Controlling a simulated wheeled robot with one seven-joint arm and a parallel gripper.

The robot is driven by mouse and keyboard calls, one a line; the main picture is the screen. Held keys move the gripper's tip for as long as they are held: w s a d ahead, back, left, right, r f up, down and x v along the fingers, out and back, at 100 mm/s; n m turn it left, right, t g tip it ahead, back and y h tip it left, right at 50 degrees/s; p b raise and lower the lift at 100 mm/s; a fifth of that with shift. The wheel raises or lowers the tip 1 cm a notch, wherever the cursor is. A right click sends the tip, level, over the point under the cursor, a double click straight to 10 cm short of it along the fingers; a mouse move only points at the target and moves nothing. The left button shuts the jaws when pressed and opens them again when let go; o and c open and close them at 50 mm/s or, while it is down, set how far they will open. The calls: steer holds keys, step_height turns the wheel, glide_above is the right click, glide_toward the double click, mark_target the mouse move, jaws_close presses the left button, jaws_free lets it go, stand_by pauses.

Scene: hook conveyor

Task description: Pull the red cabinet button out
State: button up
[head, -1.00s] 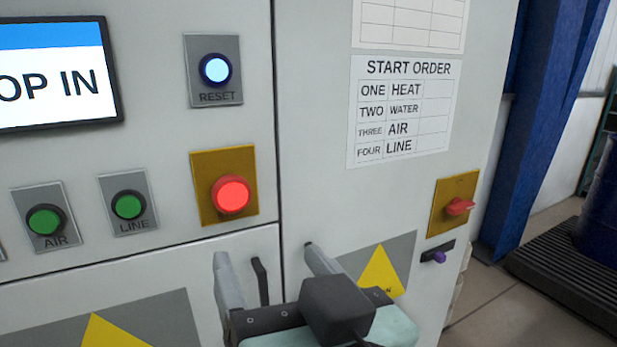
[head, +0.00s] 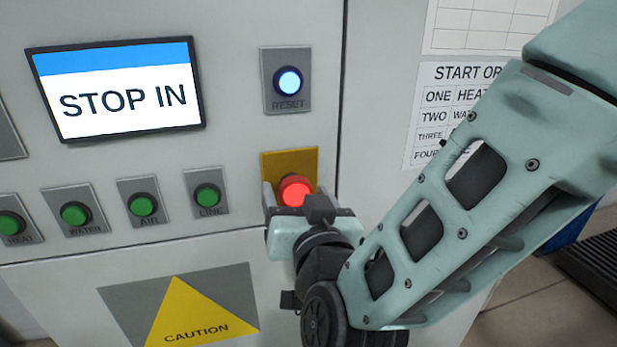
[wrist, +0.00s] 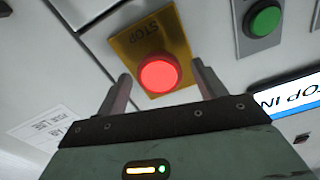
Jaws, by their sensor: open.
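The red button (head: 296,190) glows on a yellow plate (head: 290,161) on the grey cabinet, below the RESET button. In the wrist view the red button (wrist: 159,74) sits between the two fingers, on a plate marked STOP. My gripper (head: 293,192) is open, with one finger on each side of the button. In the wrist view my gripper (wrist: 163,82) shows a gap between each finger and the button. I cannot tell whether the fingertips reach past the button's head. My gripper's body hides the lower part of the button in the head view.
A screen (head: 116,87) reads STOP IN. A lit RESET button (head: 288,82) is above the red one. Several green buttons, among them LINE (head: 207,195) and AIR (head: 142,205), sit to the left. A start-order sheet (head: 430,110) is partly behind my arm.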

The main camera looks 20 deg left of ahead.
steer(key=shift+w+a, duration=0.3)
steer(key=shift+w, duration=0.25)
